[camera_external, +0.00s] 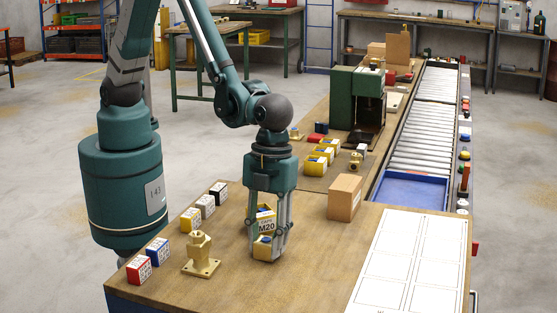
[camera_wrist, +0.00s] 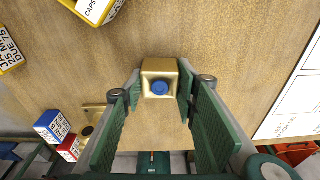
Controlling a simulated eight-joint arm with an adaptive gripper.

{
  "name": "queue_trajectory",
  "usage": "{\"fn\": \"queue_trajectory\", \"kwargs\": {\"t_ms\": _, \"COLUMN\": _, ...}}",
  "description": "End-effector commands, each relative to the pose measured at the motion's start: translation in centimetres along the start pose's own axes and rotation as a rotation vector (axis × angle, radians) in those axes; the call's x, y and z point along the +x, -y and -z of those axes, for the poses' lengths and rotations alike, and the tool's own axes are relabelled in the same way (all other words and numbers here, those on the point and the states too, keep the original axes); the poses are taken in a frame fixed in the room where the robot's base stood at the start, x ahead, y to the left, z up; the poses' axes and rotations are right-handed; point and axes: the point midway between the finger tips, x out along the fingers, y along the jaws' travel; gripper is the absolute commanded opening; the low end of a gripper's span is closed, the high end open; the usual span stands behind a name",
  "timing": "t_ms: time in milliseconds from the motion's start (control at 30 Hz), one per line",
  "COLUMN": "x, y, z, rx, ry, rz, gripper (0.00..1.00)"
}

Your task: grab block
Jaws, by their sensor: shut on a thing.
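A brass block (camera_external: 264,252) with a blue round spot on its top is on the wooden table, in front of a yellow box marked M20 (camera_external: 265,220). My gripper (camera_external: 268,250) points straight down and is shut on the block, one finger on each side. In the wrist view the block (camera_wrist: 160,68) sits between the fingertips of my gripper (camera_wrist: 161,88), with its blue spot facing the camera. Whether the block touches the table or is slightly lifted I cannot tell.
A brass fitting on a flange (camera_external: 201,256) stands to the left, with several small labelled boxes (camera_external: 208,206) around it. A cardboard box (camera_external: 345,197) stands to the right, near white sheets (camera_external: 410,265). A blue tray (camera_external: 410,188) and roller conveyor lie beyond.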

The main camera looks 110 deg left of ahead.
Motion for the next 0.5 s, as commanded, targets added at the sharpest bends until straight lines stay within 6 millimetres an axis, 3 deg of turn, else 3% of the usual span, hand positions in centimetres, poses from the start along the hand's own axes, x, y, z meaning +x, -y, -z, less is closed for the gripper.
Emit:
{"fn": "queue_trajectory", "kwargs": {"t_ms": 267, "x": -1.2, "y": 0.0, "z": 0.2, "rx": 0.000, "ry": 0.000, "rz": 0.000, "gripper": 0.07}}
{"fn": "queue_trajectory", "kwargs": {"t_ms": 500, "x": -3.7, "y": -0.1, "z": 0.6, "rx": 0.000, "ry": 0.000, "rz": 0.000, "gripper": 0.07}}
